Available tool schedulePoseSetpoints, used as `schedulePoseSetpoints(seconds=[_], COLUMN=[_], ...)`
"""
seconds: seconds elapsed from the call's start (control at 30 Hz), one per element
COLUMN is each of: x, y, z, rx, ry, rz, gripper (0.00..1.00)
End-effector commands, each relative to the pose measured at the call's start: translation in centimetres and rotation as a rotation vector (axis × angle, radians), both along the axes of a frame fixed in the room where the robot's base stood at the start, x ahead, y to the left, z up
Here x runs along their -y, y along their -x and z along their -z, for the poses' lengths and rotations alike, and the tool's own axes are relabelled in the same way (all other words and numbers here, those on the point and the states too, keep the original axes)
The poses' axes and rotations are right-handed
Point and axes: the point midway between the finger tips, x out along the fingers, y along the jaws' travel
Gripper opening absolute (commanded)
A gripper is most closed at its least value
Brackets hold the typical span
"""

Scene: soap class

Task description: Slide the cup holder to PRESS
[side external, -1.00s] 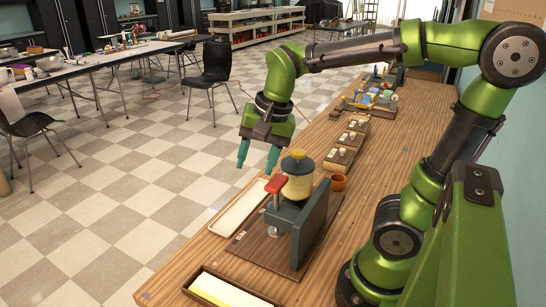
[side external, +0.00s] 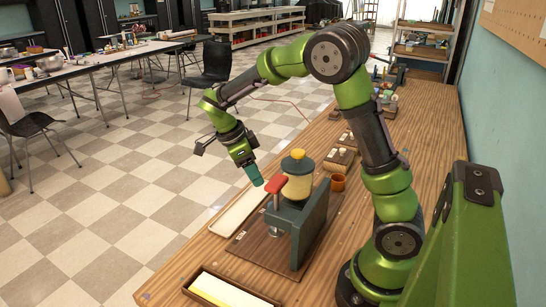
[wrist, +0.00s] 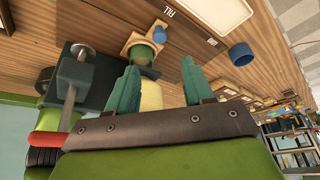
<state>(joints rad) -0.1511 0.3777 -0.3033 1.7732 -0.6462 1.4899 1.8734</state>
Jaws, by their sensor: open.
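My gripper (side external: 255,176) is above and left of the press, tilted down. In the wrist view, my gripper (wrist: 161,88) is open, its two teal fingers apart, with a pale yellow cylinder (wrist: 151,96) showing between and beyond them. A tan piece (wrist: 131,42), apparently the cup holder, sits near the FILL label (wrist: 168,12), with a green round part at it. No PRESS label is readable.
A blue cup (wrist: 241,54) stands on the wooden table in the wrist view. In the side external view, an orange cup (side external: 338,182) is right of the press. A white tray (side external: 240,212) lies left, and another tray (side external: 225,290) in front.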

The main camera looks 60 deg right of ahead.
Motion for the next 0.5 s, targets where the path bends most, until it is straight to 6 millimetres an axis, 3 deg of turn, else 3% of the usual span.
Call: schedulePoseSetpoints(seconds=[0.3, 0.5], x=[1.9, 2.7], y=[2.1, 2.8], z=[6.5, 9.4], rx=[-0.006, -0.002], ry=[-0.003, -0.003], rz=[0.001, -0.001], gripper=[0.52, 0.52])
